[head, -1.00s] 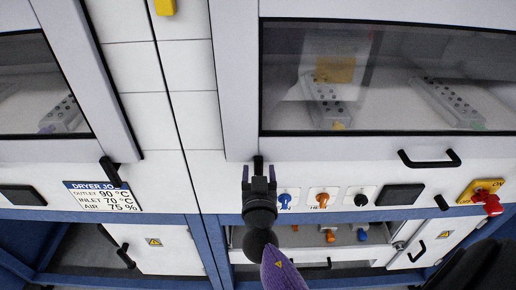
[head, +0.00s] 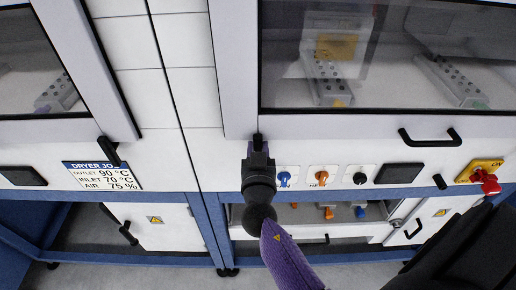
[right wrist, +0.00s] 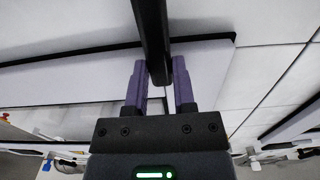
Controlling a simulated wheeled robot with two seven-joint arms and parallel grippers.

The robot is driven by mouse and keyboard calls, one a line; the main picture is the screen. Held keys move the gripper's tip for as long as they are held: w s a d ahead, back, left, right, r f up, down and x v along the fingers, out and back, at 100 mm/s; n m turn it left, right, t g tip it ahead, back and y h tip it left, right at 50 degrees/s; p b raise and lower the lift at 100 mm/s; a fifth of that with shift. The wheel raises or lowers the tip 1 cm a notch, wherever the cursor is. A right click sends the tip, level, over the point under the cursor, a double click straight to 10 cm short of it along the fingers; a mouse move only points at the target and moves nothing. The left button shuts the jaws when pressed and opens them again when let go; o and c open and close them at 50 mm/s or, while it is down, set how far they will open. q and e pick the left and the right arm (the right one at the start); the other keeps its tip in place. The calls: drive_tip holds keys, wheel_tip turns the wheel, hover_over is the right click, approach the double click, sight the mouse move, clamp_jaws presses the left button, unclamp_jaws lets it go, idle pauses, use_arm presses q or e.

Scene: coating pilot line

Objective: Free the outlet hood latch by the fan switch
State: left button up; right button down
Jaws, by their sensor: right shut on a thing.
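The outlet hood latch (head: 258,138) is a small black bar at the lower left corner of the right-hand glazed hood (head: 240,70). My right gripper (head: 258,158) is shut on it from below, hiding most of it in the head view. In the right wrist view the black latch bar (right wrist: 152,35) runs down between the two purple fingers (right wrist: 160,85). Blue (head: 284,178), orange (head: 322,177) and black (head: 360,178) knobs sit on the panel right of the gripper; their labels are too small to read surely. My left gripper is out of view.
Another black latch (head: 108,150) is on the left hood, above the dryer sign (head: 102,175). A black handle (head: 430,138) is on the right hood. A red switch (head: 488,184) on a yellow plate is at far right.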

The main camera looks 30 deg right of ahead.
drive_tip(key=shift+w+a+f+n+b, duration=0.2)
drive_tip(key=shift+a+f+n+b, duration=0.35)
drive_tip(key=shift+n, duration=2.4)
drive_tip(key=shift+w+a+f+n+b, duration=0.25)
drive_tip(key=shift+n+b, duration=0.6)
drive_tip(key=shift+n, duration=2.15)
drive_tip(key=shift+w+a+f+n+b, duration=0.25)
drive_tip(key=shift+f+n+b, duration=0.35)
drive_tip(key=shift+n, duration=2.35)
drive_tip(key=shift+r, duration=0.1)
drive_tip(key=shift+s, duration=0.1)
drive_tip(key=shift+c, duration=2.2)
unclamp_jaws()
